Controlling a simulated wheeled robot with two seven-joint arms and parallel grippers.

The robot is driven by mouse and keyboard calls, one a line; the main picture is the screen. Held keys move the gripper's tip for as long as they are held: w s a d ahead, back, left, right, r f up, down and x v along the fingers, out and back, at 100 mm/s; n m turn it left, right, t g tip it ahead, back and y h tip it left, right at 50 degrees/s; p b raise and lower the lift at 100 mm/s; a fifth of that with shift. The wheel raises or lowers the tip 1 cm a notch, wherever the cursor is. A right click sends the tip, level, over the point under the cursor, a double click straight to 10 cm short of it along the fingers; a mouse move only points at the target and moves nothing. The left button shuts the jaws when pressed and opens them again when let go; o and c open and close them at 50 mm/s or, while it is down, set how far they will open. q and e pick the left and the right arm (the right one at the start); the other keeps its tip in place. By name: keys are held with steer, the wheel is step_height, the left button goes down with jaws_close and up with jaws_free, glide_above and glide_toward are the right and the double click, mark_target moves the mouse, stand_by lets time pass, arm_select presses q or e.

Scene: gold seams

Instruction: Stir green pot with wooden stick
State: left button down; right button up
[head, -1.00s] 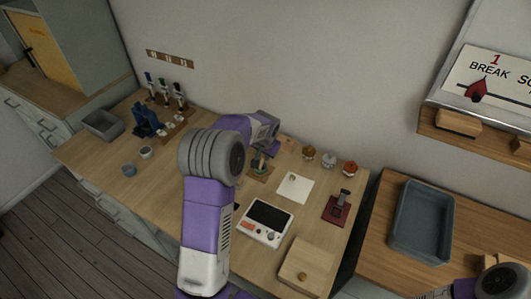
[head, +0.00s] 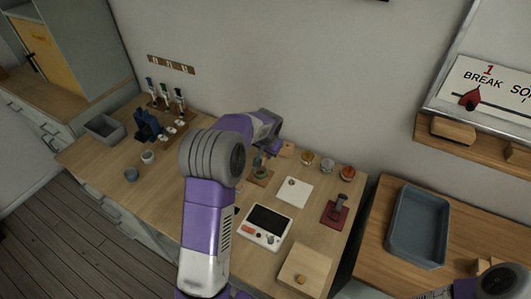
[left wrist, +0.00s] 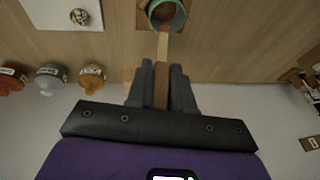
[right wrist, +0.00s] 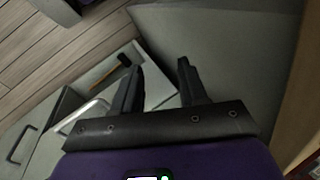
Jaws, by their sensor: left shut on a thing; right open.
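The green pot (left wrist: 176,20) stands on a small wooden coaster (left wrist: 145,18) at the top of the left wrist view, with something reddish-brown inside. My left gripper (left wrist: 161,72) is shut on the wooden stick (left wrist: 162,50). The stick's far end reaches the pot's opening; how deep it sits cannot be told. In the head view the pot (head: 260,171) is small, beside my left gripper (head: 272,150), whose arm covers part of the bench. My right gripper (right wrist: 155,75) is open and empty, away from the pot, over a grey surface and drawers.
Three lidded jars (head: 327,165) stand along the wall right of the pot. A white card (head: 294,190), a white scale (head: 264,226), a dark red stand (head: 335,213) and a wooden board (head: 305,268) lie nearer. A grey bin (head: 418,225) sits on the right bench.

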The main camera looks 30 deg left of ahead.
arm_select(q)
steer(key=shift+d+r, duration=0.1)
steer(key=shift+r, duration=0.45)
steer(key=shift+r+p, duration=2.15)
steer(key=shift+r, duration=0.35)
steer(key=shift+f, duration=0.1)
